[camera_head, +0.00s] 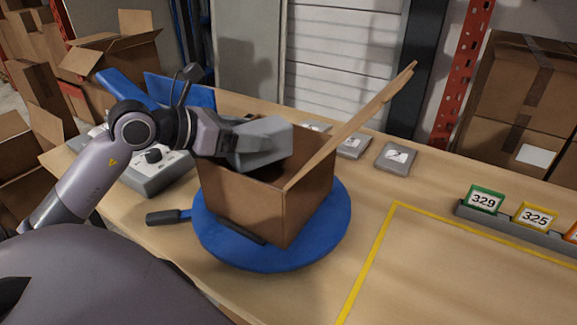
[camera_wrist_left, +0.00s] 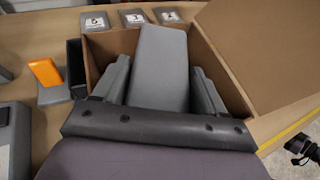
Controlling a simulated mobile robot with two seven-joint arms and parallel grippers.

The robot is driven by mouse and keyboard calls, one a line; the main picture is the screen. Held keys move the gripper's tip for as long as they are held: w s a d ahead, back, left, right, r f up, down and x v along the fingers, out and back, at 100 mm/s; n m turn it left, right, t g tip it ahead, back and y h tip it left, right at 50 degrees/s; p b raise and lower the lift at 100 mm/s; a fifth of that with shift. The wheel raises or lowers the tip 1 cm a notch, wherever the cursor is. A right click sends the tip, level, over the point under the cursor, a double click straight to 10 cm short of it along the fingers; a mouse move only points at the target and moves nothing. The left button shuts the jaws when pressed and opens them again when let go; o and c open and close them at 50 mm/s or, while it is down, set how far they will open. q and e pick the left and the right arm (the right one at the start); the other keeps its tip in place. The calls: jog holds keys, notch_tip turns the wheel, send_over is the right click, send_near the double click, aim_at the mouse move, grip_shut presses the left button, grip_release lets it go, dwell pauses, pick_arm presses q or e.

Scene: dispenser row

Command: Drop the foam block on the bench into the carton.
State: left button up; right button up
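The open brown carton (camera_head: 260,205) stands on a round blue turntable (camera_head: 335,225) on the bench. One large flap (camera_head: 350,120) sticks up at its right. My left gripper (camera_head: 250,145) is over the carton's opening, shut on the grey foam block (camera_head: 268,135). In the left wrist view the foam block (camera_wrist_left: 160,65) lies between the two grey fingers of my left gripper (camera_wrist_left: 162,85), with the carton's walls (camera_wrist_left: 112,42) around and below. The block hides much of the carton's inside. My right gripper does not show in the head view.
Several numbered grey plates (camera_head: 395,158) lie behind the carton. A grey device (camera_head: 155,170) and a black handle (camera_head: 165,217) are at its left. A yellow-taped area (camera_head: 450,270) at right is clear. Number cards (camera_head: 485,199) stand behind it. A dark part at the left wrist view's right edge is unclear.

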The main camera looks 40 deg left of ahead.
pick_arm(q)
jog(key=o, duration=0.3)
jog(key=shift+b+v, duration=0.55)
jog(key=shift+v, duration=3.05)
